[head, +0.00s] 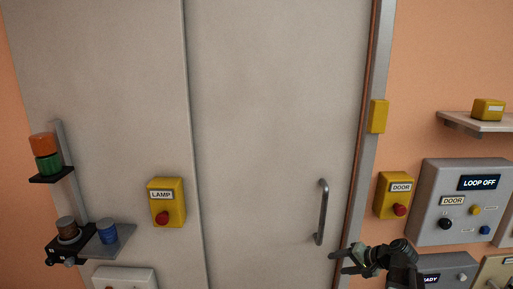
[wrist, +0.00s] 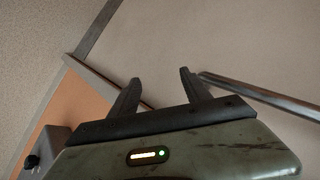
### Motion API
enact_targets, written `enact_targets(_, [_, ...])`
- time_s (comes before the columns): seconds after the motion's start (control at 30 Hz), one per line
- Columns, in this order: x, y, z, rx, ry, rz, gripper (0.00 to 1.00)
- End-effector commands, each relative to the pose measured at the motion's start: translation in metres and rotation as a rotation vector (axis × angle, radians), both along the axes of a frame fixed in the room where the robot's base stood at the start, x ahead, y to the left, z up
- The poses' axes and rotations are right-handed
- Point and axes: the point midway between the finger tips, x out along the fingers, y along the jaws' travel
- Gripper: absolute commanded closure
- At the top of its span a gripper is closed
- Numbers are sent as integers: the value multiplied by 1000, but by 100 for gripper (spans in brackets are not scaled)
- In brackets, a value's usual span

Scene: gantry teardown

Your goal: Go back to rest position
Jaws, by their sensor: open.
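My gripper (head: 341,262) is at the lower right of the head view, in front of the door's edge and just below the lower end of the metal door handle (head: 322,212). In the wrist view my gripper (wrist: 158,88) has its two dark fingers apart with nothing between them. The handle bar (wrist: 262,95) runs to the right of the right finger there; whether they touch I cannot tell. The grey door (head: 270,120) looks closed in its frame.
A shelf (head: 480,122) holds a yellow block (head: 488,109). A yellow LAMP box (head: 166,202) and a bracket with a blue can (head: 107,231) are at left.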

Motion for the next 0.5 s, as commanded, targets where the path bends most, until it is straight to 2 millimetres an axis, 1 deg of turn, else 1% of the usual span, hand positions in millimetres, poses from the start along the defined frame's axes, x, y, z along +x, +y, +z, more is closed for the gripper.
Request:
enact_targets(0.03, [-10, 49, -8, -81, 77, 113, 44])
enact_targets(0.1, [-31, 99, -26, -216, 190, 261, 44])
enact_targets(0.2, [-62, 146, -41, -405, 323, 430, 44])
enact_targets(0.3, [-86, 170, -46, -560, 411, 538, 44])
enact_targets(0.33, [-91, 175, -46, -594, 429, 559, 44])
enact_targets(0.4, [-99, 181, -46, -655, 458, 592, 44])
enact_targets(0.5, [-103, 183, -46, -693, 478, 610, 44])
